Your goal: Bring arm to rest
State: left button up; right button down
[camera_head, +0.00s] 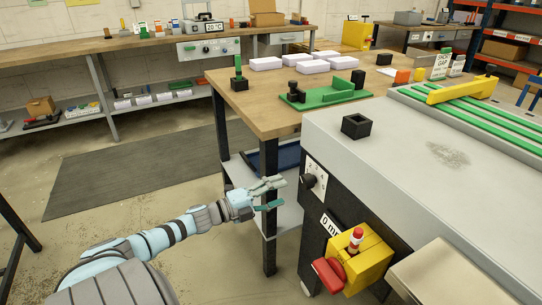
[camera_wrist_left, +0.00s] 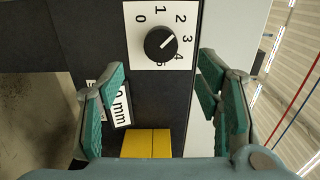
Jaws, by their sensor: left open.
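My left gripper (camera_head: 272,194) is open and empty in the head view, at the front left of the grey machine (camera_head: 400,165). In the left wrist view its green-padded fingers (camera_wrist_left: 165,105) are spread wide, with nothing between them. A black dial knob (camera_wrist_left: 161,43) sits on a white plate numbered 0 to 5, beyond the fingertips and apart from them. The knob also shows in the head view (camera_head: 309,181), just right of the gripper. My right gripper is not in view.
A yellow box (camera_head: 357,262) with a red lever (camera_head: 328,275) juts from the machine's front below the dial. A wooden table (camera_head: 262,110) with white stacks and a green fixture (camera_head: 325,94) stands behind the gripper. Floor to the left is open.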

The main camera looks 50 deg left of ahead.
pick_arm(q)
jog(key=shift+v, duration=1.25)
